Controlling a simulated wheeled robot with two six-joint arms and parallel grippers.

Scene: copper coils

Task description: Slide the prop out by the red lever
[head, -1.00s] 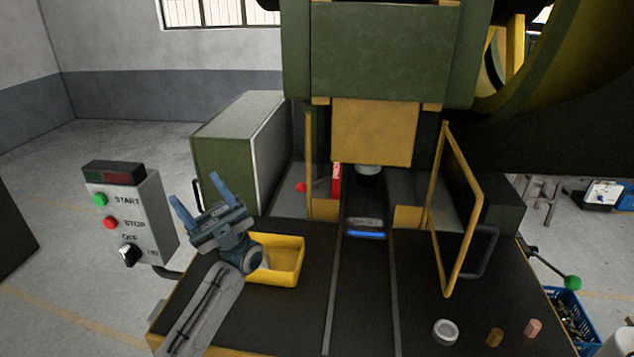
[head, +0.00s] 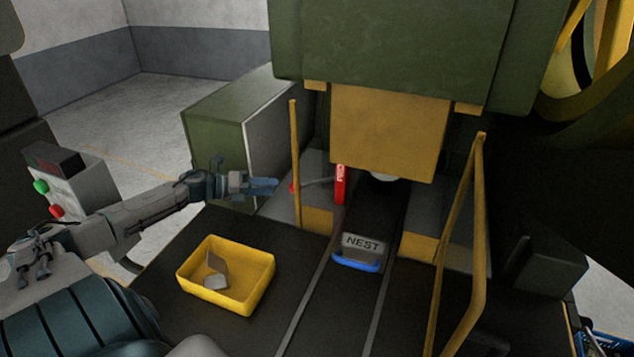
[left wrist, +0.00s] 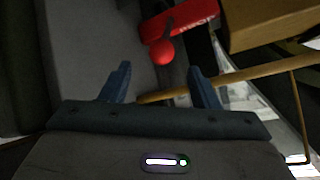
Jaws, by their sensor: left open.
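The red prop (head: 340,185), with white lettering, stands upright beside the dark slide track, below the yellow ram. Its thin lever (head: 316,182) reaches left to a red ball knob (head: 293,187), just behind the yellow guard post. My left gripper (head: 272,184) points right, with its fingertips close to the knob and the post. In the left wrist view, the fingers (left wrist: 160,70) are open and apart, and the red knob (left wrist: 162,52) lies just beyond and between the tips. The prop (left wrist: 178,24) is behind it. I cannot tell whether they touch. My right gripper is not in view.
A yellow guard post (head: 296,165) stands near my left fingertips; it crosses by them in the wrist view. A yellow ram (head: 390,130) hangs above. A NEST block (head: 361,243) with a blue handle sits on the track. A yellow bin (head: 240,299) holds grey pieces.

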